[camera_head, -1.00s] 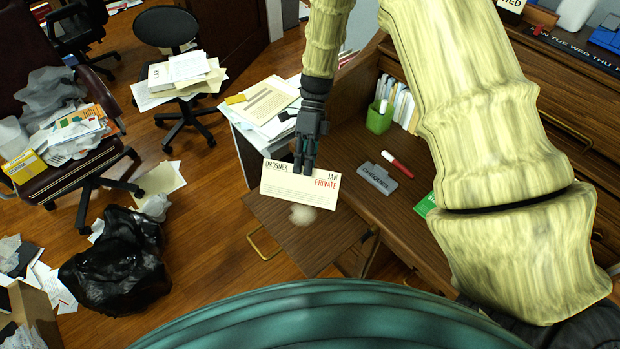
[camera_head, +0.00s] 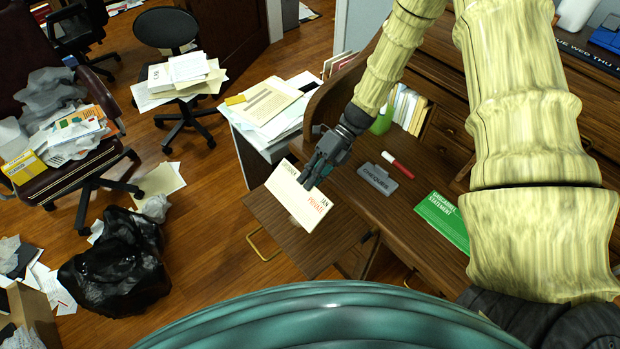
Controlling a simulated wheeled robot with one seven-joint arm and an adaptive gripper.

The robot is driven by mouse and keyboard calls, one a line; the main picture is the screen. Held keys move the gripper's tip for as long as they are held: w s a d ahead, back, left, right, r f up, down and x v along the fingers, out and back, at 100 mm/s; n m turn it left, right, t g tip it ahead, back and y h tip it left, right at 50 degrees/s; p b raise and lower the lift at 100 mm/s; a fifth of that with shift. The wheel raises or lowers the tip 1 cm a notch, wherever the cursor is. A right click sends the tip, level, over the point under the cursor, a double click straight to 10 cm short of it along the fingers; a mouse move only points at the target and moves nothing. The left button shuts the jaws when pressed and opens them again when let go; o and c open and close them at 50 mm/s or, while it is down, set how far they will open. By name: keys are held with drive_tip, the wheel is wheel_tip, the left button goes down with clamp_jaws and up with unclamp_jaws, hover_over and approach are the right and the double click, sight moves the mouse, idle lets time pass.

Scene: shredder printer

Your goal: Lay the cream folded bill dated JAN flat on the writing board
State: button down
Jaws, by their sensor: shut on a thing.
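The cream folded bill (camera_head: 296,195) carries the partly covered words JAN and PRIVATE in red and dark print. My gripper (camera_head: 313,180) is shut on its upper right edge. The bill is tilted in the picture, its right side turned downward. It shows over the writing board (camera_head: 268,219), a brown wooden pull-out leaf at the desk's left side. I cannot tell whether the bill touches the board. A pale patch on the board is mostly hidden behind the bill.
A green cup (camera_head: 381,122) stands behind. A paper-stacked cabinet (camera_head: 268,108) stands behind the board.

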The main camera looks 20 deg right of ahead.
drive_tip(key=shift+w+r+p, duration=0.1)
drive_tip(key=shift+r+p, duration=0.05)
drive_tip(key=shift+p, duration=0.4)
drive_tip(key=shift+f+b, duration=1.8)
drive_tip(key=shift+f, duration=2.6)
drive_tip(key=c, duration=1.5)
unclamp_jaws()
drive_tip(key=v, duration=1.2)
